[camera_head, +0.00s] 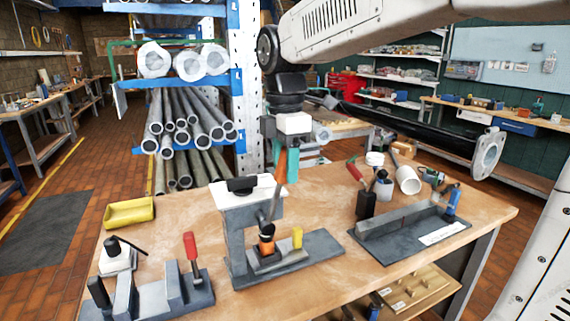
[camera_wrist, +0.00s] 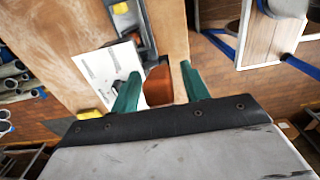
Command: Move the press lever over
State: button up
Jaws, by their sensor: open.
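The press (camera_head: 238,230) stands on the workbench, with a dark grey frame, a white top and a black knob. Its lever (camera_head: 273,205) is a grey bar rising beside the press and leaning slightly right. The lever's orange-brown grip (camera_head: 281,166) is at the height of my gripper's fingers. My gripper (camera_head: 290,174) points down over the bench, its teal fingers open. In the wrist view, the grip (camera_wrist: 158,84) shows between the two spread fingers of my gripper (camera_wrist: 160,72), with gaps on both sides. Only one finger shows clearly in the head view.
A black and orange part (camera_head: 266,240) and a yellow block (camera_head: 297,238) sit on the press base. A vise-like fixture with a red handle (camera_head: 190,246) stands at front left. A grey tray fixture (camera_head: 412,232) is at right. A yellow bin (camera_head: 129,213) lies at the left edge.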

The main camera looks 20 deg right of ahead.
jog(key=shift+f, duration=0.15)
grip_shut()
jog(key=a+h, duration=0.5)
jog(key=a, duration=0.1)
jog(key=shift+a+h, duration=0.3)
jog(key=shift+a, duration=0.1)
grip_release()
jog(key=shift+a, duration=0.15)
jog(key=shift+r, duration=0.2)
